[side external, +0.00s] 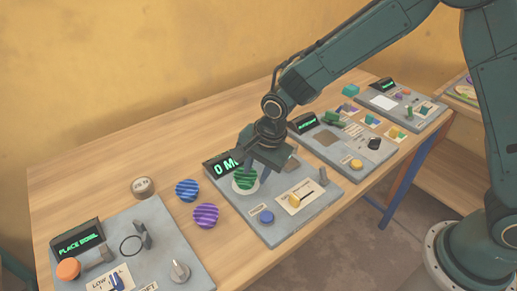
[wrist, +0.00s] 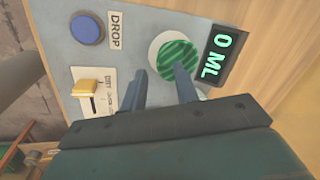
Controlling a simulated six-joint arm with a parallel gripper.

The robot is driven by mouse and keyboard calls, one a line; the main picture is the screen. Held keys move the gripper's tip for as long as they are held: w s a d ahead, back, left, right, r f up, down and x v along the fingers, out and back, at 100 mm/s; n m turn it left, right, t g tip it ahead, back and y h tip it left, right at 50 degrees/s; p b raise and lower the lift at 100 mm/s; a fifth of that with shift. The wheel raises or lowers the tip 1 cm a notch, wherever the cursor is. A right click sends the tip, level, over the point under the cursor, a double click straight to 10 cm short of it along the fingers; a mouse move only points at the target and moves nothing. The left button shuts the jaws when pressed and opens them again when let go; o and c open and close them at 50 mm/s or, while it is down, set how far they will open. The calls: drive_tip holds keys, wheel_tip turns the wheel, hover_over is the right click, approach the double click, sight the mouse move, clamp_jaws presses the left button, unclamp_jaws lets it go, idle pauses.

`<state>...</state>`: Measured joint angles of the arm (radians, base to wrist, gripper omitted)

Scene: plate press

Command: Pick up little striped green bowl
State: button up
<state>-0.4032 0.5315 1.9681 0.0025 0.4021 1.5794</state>
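The little striped green bowl (side external: 245,179) rests on a round white pad on a grey panel with a "0 ML" display. In the wrist view the green bowl (wrist: 179,54) sits on the white pad (wrist: 155,52), just beyond my fingers. My gripper (side external: 262,160) is over the panel, close to the bowl and partly in front of its top edge in the side view. In the wrist view my gripper's fingers (wrist: 161,74) are apart with nothing held between them. The finger nearer the display overlaps the bowl's lower edge; I cannot tell whether it touches.
Blue (side external: 187,190) and purple (side external: 205,215) striped bowls sit on the wooden table, left of the panel. The same panel has a blue "DROP" button (wrist: 87,29) and a yellow slider (wrist: 90,88). A "PLACE BOWL" panel (side external: 150,250) stands front left; other panels stand at right.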

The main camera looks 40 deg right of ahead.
sight(245, 179)
drive_tip(key=shift+x, duration=1.45)
clamp_jaws()
